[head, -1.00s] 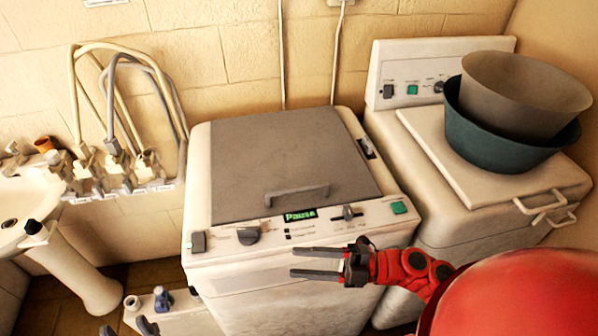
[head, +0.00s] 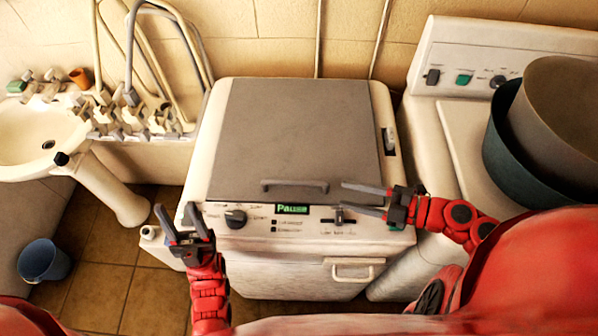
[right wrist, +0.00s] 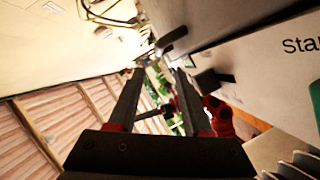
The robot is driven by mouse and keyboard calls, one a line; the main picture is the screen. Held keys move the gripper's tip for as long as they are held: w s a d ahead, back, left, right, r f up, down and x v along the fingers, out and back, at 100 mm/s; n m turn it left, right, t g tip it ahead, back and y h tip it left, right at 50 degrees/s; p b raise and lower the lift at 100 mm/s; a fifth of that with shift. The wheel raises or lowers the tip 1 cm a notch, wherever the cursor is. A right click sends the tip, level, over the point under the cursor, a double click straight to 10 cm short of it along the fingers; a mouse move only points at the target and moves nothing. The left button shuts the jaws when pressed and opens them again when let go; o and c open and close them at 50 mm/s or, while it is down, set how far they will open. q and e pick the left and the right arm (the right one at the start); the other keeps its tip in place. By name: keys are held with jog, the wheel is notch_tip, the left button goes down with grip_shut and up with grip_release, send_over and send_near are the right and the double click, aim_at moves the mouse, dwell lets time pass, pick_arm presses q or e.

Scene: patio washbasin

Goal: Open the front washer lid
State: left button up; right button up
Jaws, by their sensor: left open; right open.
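The front washer (head: 300,262) stands in the middle of the head view. Its grey lid (head: 296,135) lies shut on top, with a grey bar handle (head: 294,186) near the lid's front edge. A green display on the control panel below reads "Pause". My right gripper (head: 362,199) is open and empty, pointing left just right of the handle, over the panel; I see no contact. My left gripper (head: 174,217) is open and empty at the washer's front left corner. In the right wrist view, my right gripper's two fingers (right wrist: 153,75) stand apart with nothing between them.
A second washer (head: 465,150) on the right carries nested basins, a grey one (head: 560,105) and a teal one (head: 497,150). A sink (head: 25,150) and hoses with taps are at left. A blue bucket (head: 45,261) stands on the floor at lower left.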

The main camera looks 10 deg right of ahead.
aim_at(299, 183)
jog(key=p+x, duration=0.3)
jog(key=x, duration=1)
jog(key=shift+w+a+r, duration=0.1)
jog(key=shift+w+a, duration=0.1)
jog(key=shift+a, duration=0.2)
jog(key=shift+w+a+f+p, duration=0.25)
jog(key=shift+a+p, duration=0.1)
jog(key=shift+a, duration=0.1)
grip_shut()
